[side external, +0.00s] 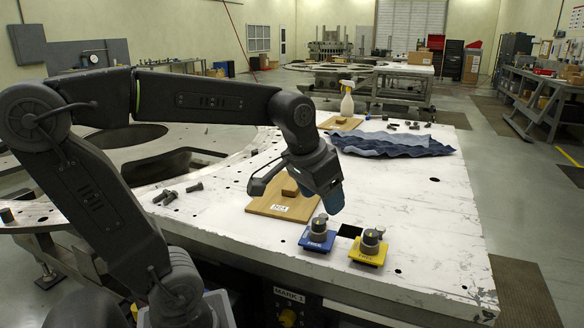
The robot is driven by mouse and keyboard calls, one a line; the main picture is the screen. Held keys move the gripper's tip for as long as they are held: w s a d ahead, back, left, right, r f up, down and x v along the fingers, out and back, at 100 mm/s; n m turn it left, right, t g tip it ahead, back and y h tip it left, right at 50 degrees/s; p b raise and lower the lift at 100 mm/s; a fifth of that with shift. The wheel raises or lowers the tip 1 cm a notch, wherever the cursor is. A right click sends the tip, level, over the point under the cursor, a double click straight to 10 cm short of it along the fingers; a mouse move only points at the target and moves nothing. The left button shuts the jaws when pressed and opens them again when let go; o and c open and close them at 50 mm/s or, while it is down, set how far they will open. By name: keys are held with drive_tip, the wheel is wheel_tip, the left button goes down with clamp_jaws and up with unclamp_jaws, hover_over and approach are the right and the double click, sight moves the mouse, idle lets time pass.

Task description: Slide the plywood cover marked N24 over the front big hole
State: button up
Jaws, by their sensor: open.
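The plywood cover marked N24 (262,205) lies flat on the white plate, with a small wooden block (290,187) on top and a white label (280,208) near its front edge. My gripper (332,200) is open and empty, with blue fingers pointing down. In the picture it overlaps the right side of the cover; its exact height is hard to tell. A large dark opening (160,167) lies left of the cover, and a round dark hole (125,136) lies farther back.
A blue plate with a knob (317,236) and a yellow one (369,248) stand at the front, with a black square between them. Bolts (178,194) lie left of the cover. Blue cloth (395,144), another wooden board (339,124) and a spray bottle (347,100) are behind.

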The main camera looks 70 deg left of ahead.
drive_tip(key=w+a+n+g, duration=0.1)
drive_tip(key=w+a+n, duration=0.1)
drive_tip(key=w+a, duration=0.5)
drive_tip(key=n+g, duration=0.3)
drive_tip(key=n, duration=0.2)
hover_over(292, 185)
drive_tip(key=shift+h, duration=0.4)
drive_tip(key=f, duration=0.8)
drive_tip(key=shift+d+f, duration=0.2)
drive_tip(key=shift+f, duration=0.05)
drive_tip(key=shift+a+f, duration=0.15)
drive_tip(key=shift+f, duration=3.95)
drive_tip(key=c, duration=0.6)
drive_tip(key=shift+s+a+r, duration=0.1)
drive_tip(key=shift+s+a, duration=0.7)
drive_tip(key=shift+a, duration=0.2)
drive_tip(key=shift+s+a+f, duration=0.1)
drive_tip(key=shift+s+a, duration=0.65)
drive_tip(key=shift+a, duration=0.25)
drive_tip(key=shift+s+a+r, duration=0.1)
drive_tip(key=shift+s+a, duration=0.7)
drive_tip(key=shift+a, duration=0.2)
drive_tip(key=shift+c, duration=0.4)
